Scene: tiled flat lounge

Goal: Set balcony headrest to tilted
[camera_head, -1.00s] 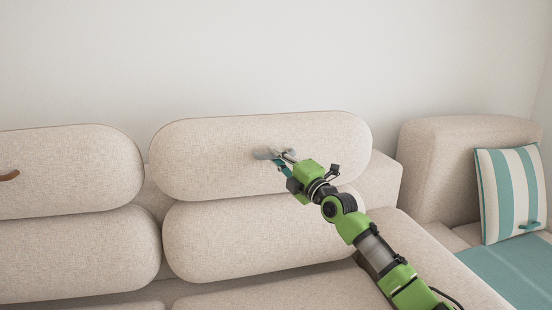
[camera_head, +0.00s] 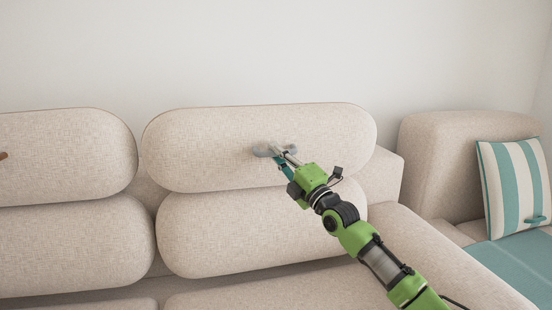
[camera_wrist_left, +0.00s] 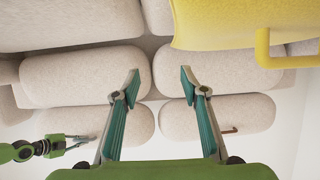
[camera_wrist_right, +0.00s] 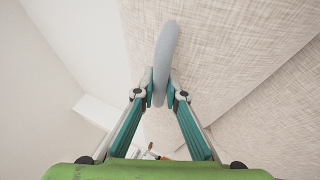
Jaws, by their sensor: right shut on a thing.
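A beige oval headrest (camera_head: 215,145) stands above the sofa's back cushion in the head view. A grey handle (camera_head: 264,149) sits on its front face. My right gripper (camera_head: 281,155) is shut on this handle. In the right wrist view the curved grey handle (camera_wrist_right: 165,62) passes between the two fingertips (camera_wrist_right: 160,85), against the woven headrest fabric. My left gripper (camera_wrist_left: 160,85) is open and empty in the left wrist view, with sofa cushions beyond it. The left arm is not in the head view.
A second headrest (camera_head: 70,150) with a brown handle (camera_head: 3,156) is at the left. A striped pillow (camera_head: 515,185) leans at the right. A yellow object with a handle (camera_wrist_left: 262,50) shows in the left wrist view. The white wall is behind the sofa.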

